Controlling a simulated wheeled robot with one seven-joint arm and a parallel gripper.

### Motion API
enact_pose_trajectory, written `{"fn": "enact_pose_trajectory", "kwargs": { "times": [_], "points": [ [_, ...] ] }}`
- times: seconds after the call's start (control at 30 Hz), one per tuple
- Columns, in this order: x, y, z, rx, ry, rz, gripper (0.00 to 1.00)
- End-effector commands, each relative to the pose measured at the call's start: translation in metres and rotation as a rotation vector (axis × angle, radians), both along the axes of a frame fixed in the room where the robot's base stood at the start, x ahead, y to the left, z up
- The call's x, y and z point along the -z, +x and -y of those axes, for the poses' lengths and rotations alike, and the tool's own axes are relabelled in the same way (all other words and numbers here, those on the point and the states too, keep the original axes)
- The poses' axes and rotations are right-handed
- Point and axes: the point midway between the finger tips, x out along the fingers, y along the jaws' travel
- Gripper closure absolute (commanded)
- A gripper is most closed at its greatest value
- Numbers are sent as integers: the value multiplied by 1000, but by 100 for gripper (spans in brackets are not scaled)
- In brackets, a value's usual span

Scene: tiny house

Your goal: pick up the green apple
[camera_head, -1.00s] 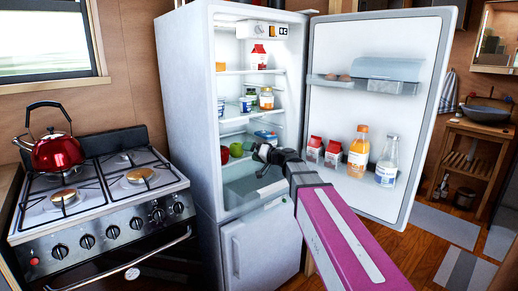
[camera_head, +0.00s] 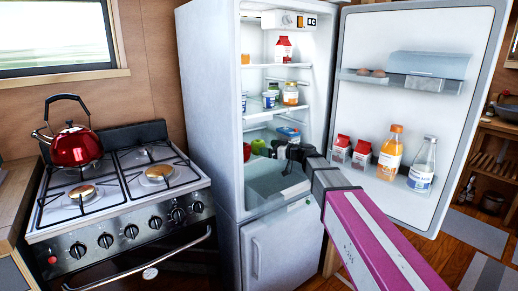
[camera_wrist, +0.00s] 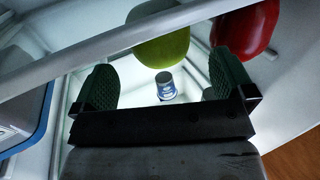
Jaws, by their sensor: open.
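The green apple (camera_head: 258,147) sits on a lower shelf inside the open fridge, beside a red apple (camera_head: 247,151). In the wrist view the green apple (camera_wrist: 162,46) shows at top centre, just beyond my fingertips, and the red apple (camera_wrist: 246,30) is to its right. My gripper (camera_head: 285,153) is inside the fridge opening, right of the green apple in the head view. In the wrist view my gripper (camera_wrist: 164,82) is open, its two green pads apart with nothing held between them. A pale shelf edge (camera_wrist: 100,58) crosses in front of the apples and hides part of them.
A blue-and-white container (camera_wrist: 22,118) is close at left in the wrist view. A small cup (camera_wrist: 166,87) shows farther back between the fingers. The open fridge door (camera_head: 425,45) with bottles stands right of my arm. The stove (camera_head: 125,200) is left of the fridge.

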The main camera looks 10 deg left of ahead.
Motion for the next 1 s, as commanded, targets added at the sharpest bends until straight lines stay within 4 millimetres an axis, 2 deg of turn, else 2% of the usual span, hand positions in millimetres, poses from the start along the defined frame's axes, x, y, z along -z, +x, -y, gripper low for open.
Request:
{"fn": "enact_pose_trajectory", "kwargs": {
  "times": [0.27, 0.53, 0.8, 0.83, 0.97, 1.0],
  "points": [
    [1, 8, -20, 0, 0, -1, 0],
    [3, 20, -54, 0, 1, -2, 0],
    [3, 20, -58, 1, 1, -2, 0],
    [3, 20, -58, 1, 1, -2, 6],
    [3, 20, -58, 1, 1, -2, 49],
    [3, 20, -58, 1, 1, -2, 55]
  ]
}}
